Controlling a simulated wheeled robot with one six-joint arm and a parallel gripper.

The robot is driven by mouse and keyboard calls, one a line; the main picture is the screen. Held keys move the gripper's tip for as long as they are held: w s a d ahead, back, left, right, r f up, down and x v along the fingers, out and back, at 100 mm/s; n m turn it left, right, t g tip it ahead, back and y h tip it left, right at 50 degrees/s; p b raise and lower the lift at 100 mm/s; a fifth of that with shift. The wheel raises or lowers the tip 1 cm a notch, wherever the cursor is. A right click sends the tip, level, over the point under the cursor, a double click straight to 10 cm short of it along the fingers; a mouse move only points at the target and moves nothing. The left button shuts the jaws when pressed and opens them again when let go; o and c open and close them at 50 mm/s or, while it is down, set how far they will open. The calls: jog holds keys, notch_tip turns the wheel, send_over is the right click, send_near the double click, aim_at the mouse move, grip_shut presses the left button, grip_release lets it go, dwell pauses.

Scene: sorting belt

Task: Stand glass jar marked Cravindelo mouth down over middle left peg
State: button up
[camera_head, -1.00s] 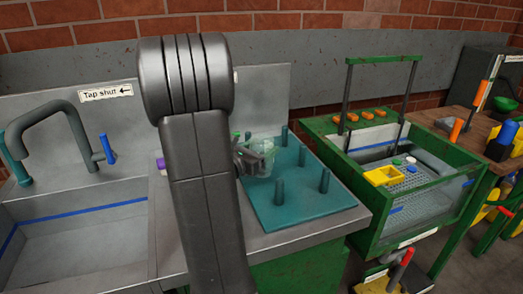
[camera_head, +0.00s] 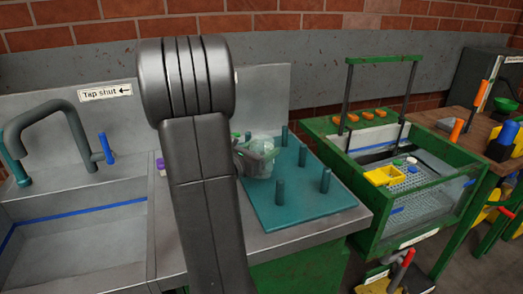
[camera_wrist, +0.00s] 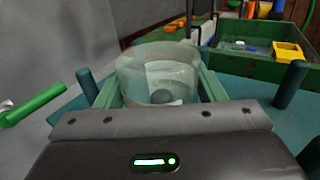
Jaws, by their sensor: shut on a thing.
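A clear glass jar (camera_head: 262,146) is held above the left part of the teal peg board (camera_head: 312,214). In the wrist view the jar (camera_wrist: 158,68) stands between the two green fingers of my gripper (camera_wrist: 158,88), which is shut on it. A pale label shows on it, but I cannot read the name. A dark round shape shows through the glass low in the jar; I cannot tell whether it is a peg. Pegs stand left (camera_wrist: 87,85) and right (camera_wrist: 290,86) of the jar. My arm hides the board's left side in the head view.
A sink with a tap (camera_head: 45,115) lies left. A green-framed tank (camera_head: 410,212) with a yellow container (camera_head: 384,176) stands right of the counter. Bare pegs (camera_head: 325,180) stand on the board's right side. A green bar (camera_wrist: 33,105) is at the left in the wrist view.

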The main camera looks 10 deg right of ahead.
jog(key=shift+f+b, duration=0.2)
jog(key=shift+b, duration=0.1)
jog(key=o, duration=1.2)
jog(key=shift+c, duration=0.2)
jog(key=b+v, duration=0.1)
jog(key=v, duration=1.3)
jog(key=shift+b, duration=0.35)
jog(key=shift+d, duration=0.1)
jog(key=p+x, duration=0.1)
jog(key=x, duration=1.3)
jog(key=shift+p, duration=0.4)
jog(key=shift+r, duration=0.1)
